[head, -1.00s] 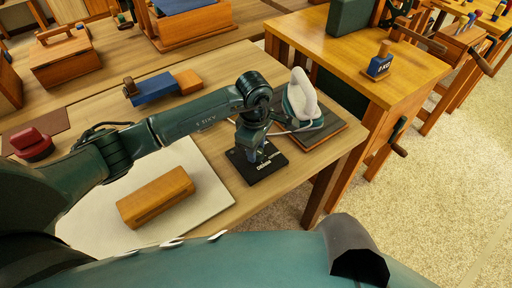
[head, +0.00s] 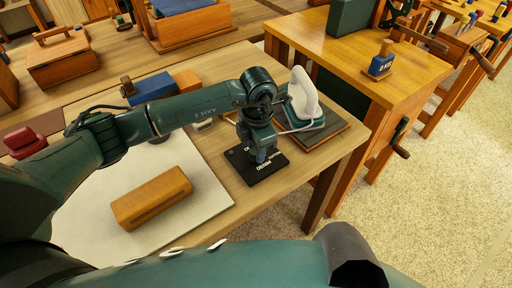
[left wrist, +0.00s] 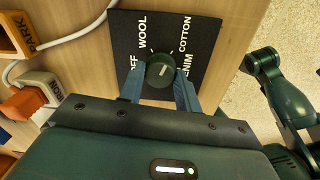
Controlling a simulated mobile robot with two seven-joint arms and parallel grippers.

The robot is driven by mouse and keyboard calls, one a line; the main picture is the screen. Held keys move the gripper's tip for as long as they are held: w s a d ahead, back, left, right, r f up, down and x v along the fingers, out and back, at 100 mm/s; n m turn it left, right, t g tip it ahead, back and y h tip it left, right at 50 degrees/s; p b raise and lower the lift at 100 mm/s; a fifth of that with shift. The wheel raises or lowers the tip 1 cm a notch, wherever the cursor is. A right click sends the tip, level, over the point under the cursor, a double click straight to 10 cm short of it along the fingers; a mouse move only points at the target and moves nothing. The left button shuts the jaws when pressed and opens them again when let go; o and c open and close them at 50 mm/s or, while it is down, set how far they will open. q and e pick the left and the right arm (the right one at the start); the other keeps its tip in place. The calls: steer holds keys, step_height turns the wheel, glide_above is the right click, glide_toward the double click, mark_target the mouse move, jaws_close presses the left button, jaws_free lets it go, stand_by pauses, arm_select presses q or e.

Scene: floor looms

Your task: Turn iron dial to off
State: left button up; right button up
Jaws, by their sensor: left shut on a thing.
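The dial plate (head: 262,176) is a black square on the bench, lettered WOOL, COTTON, DENIM and a partly hidden word ending in FF. In the left wrist view, the round dark dial (left wrist: 159,70) stands on it with a short pale mark. The mark's exact setting is hard to tell. My left gripper (left wrist: 160,88) points down, shut on the dial with one finger on each side. In the head view the gripper (head: 262,154) hides the dial. The iron (head: 303,108), green with a white handle, stands right behind the plate. My right gripper is not in view.
A pale mat (head: 98,208) carries a wooden block (head: 152,198). A blue block (head: 150,88) lies behind my left arm. A cord runs near the plate. Labelled PARK (left wrist: 18,36) and IRON (left wrist: 40,92) pieces lie left of the plate. Another table (head: 390,85) stands to the right.

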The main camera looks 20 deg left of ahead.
arm_select(q)
steer(key=n, duration=0.6)
steer(key=shift+n, duration=0.3)
steer(key=n, duration=0.5)
steer(key=shift+g, duration=0.3)
steer(key=n+p, duration=0.1)
steer(key=n, duration=0.4)
steer(key=shift+w+r, duration=0.1)
steer(key=shift+r, duration=0.05)
steer(key=n+p, duration=0.1)
steer(key=n, duration=0.3)
steer(key=shift+n, duration=0.4)
steer(key=shift+n+p, duration=0.3)
steer(key=shift+p, duration=0.05)
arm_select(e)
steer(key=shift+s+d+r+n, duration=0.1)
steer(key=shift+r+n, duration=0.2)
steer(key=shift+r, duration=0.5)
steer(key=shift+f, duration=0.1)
arm_select(q)
steer(key=o, duration=1)
